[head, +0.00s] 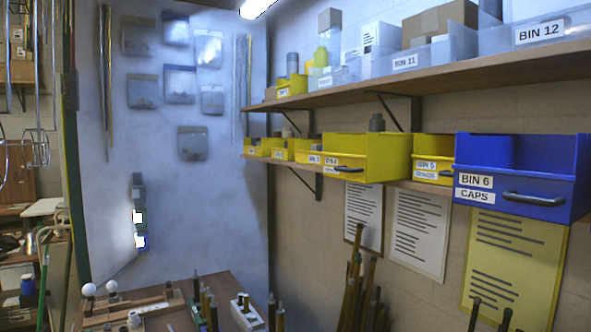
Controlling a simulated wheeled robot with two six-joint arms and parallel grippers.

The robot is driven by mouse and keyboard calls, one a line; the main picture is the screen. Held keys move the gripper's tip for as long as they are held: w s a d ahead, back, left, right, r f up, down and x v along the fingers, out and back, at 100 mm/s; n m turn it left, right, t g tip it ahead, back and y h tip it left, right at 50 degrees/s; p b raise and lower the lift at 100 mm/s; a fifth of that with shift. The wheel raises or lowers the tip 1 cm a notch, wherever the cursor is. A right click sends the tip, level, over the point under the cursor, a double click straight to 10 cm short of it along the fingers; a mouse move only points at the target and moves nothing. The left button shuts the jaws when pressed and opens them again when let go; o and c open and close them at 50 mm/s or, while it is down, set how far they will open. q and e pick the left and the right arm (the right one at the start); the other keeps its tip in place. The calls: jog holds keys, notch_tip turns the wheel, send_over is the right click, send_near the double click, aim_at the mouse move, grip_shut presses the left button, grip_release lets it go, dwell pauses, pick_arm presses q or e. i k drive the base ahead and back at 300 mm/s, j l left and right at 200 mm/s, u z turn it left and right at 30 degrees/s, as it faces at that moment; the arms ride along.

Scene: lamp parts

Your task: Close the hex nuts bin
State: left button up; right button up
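No label that I can read says hex nuts. A yellow bin (376,158) on the lower shelf sticks out well past its yellow neighbours and looks pulled open. It has a dark handle and a small label that seems to read BIN 4, with its second line too small to read. A blue bin (515,170) labelled BIN 6 CAPS, with a dark handle, also juts out at the right. The yellow bin between them (433,155) sits farther back. Neither of my grippers is in view.
An upper shelf (430,68) holds clear bins, boxes and bottles above the lower shelf. Smaller yellow bins (281,149) stand farther left. Sheets of paper hang below. A bench (165,305) and several upright rods (360,295) are at the bottom.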

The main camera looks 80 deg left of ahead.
aim_at(368, 158)
jog(key=k+u, duration=0.15)
jog(key=u, duration=1.9)
